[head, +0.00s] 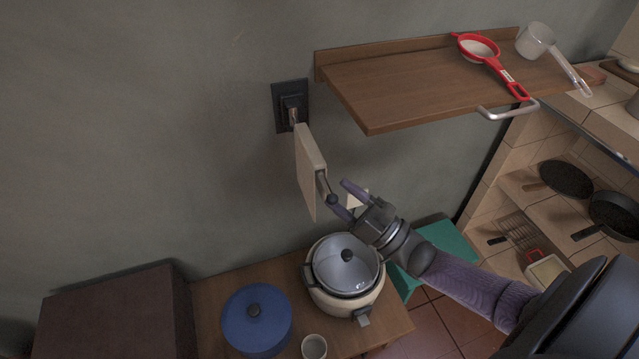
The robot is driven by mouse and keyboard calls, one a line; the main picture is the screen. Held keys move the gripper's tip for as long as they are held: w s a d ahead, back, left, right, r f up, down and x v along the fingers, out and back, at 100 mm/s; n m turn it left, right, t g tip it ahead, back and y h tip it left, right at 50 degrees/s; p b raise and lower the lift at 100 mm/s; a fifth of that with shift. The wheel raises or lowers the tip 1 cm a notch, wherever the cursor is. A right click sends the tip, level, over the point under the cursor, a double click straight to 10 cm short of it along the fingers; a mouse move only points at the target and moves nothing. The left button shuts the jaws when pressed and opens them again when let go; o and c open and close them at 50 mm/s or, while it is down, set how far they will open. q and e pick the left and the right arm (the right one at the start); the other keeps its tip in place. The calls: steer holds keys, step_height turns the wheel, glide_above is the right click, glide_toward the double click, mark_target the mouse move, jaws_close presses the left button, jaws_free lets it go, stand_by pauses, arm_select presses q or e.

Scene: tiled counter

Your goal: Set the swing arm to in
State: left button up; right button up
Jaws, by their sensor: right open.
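The swing arm is a pale cream panel (307,172) that hangs from a dark wall bracket (290,106) and sticks out from the grey wall. A short dark handle (323,186) sits on its right edge. My right gripper (344,198) is open, with its two purple fingers pointing left at the handle. The fingertips are at or very close to the handle; I cannot tell whether they touch it. My left gripper is not in view.
A wooden shelf (430,88) with a red strainer (480,50) and a clear scoop (536,40) is up to the right. Below stand a rice cooker (346,268), a blue pot (256,318) and a white cup (314,347). The wall left of the panel is clear.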

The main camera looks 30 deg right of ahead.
mark_target(329, 187)
steer(key=x, duration=0.4)
steer(key=shift+w, duration=0.15)
jaws_close()
stand_by(1.0)
